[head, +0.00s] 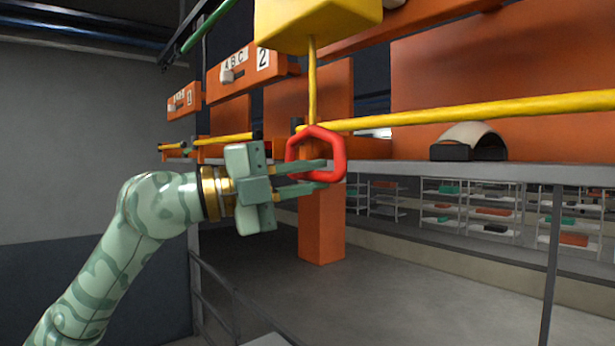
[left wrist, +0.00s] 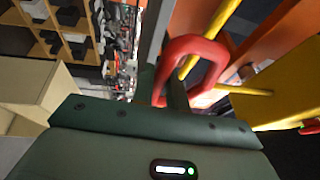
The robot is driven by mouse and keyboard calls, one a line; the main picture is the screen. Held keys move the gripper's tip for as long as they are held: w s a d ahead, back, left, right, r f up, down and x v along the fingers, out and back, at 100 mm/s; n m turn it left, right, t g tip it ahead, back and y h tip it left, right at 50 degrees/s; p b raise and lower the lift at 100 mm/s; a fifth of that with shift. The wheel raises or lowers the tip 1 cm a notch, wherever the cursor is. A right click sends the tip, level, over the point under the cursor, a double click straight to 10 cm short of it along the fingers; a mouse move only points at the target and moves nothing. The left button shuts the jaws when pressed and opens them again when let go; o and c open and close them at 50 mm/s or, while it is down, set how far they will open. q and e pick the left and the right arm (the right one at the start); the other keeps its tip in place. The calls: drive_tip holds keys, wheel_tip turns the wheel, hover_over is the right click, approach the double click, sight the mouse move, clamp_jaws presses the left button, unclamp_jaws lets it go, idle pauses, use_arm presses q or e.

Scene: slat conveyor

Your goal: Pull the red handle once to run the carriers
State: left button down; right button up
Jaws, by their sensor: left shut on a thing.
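The red handle (head: 341,155) is a six-sided ring hanging on a yellow rod (head: 312,85) below a yellow box (head: 315,22) in the head view. My left gripper (head: 322,174) reaches in from the left and its fingers are shut on the lower part of the ring. The red handle also shows in the left wrist view (left wrist: 195,44), with a finger of my left gripper (left wrist: 176,92) passing through the ring. The carriers cannot be told for certain in these views. My right gripper is in neither view.
A grey shelf edge (head: 455,168) runs behind the handle, with a yellow rail (head: 470,112) above it. A black and beige object (head: 470,143) sits on the shelf. An orange post (head: 321,228) stands just below the handle. Racks (head: 480,208) with small boxes stand farther back.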

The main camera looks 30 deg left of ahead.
sight(308, 133)
use_arm(q)
wheel_tip(308, 133, up, 6)
drive_tip(key=p, duration=0.5)
drive_tip(key=shift+f, duration=0.1)
drive_tip(key=c, duration=1.4)
unclamp_jaws()
